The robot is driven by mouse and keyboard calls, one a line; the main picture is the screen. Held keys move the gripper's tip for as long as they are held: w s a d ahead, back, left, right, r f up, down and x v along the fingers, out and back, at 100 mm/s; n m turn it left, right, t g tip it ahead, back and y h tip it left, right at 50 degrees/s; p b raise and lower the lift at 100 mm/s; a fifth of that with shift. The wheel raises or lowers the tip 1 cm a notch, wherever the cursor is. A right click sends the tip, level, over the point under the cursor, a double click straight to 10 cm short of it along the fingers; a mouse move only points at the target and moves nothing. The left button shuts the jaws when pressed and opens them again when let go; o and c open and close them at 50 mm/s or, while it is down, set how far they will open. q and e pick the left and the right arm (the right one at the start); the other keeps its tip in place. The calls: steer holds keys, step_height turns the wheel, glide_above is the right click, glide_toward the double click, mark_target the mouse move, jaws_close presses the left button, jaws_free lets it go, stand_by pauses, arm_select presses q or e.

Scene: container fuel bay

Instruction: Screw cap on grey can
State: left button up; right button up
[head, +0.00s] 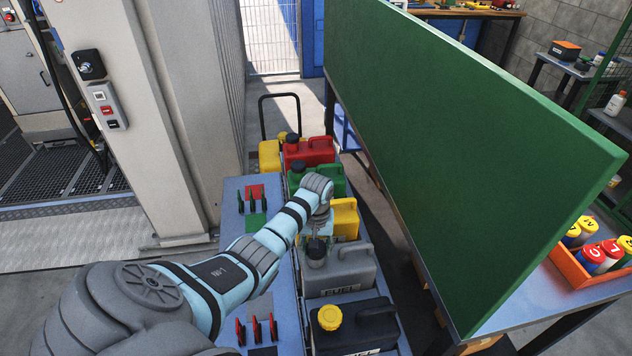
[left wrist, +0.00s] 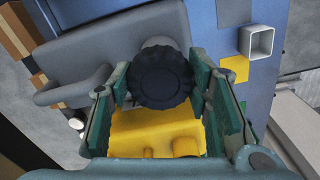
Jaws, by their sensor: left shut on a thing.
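The grey can (head: 342,275) stands upright in a row of cans on the blue surface. It fills the upper left of the left wrist view (left wrist: 95,40). A ribbed black cap (head: 316,253) is at the can's spout, between the fingers of my left gripper (head: 318,240). In the left wrist view the cap (left wrist: 160,75) sits between the green finger pads, with a bit of grey neck showing behind it. My left gripper is shut on this cap. Whether the cap is fully seated on the neck, I cannot tell. My right gripper is not in view.
A yellow can (head: 345,215) stands just behind the grey can, with a green can (head: 330,180) and a red can (head: 310,150) farther back. A black can with a yellow cap (head: 329,317) stands in front. A large green panel (head: 470,130) rises on the right.

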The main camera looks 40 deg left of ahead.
arm_select(q)
steer(key=shift+s+d+f, duration=0.15)
steer(key=shift+s+f, duration=0.15)
steer(key=shift+f, duration=0.2)
stand_by(0.3)
steer(key=shift+c, duration=0.3)
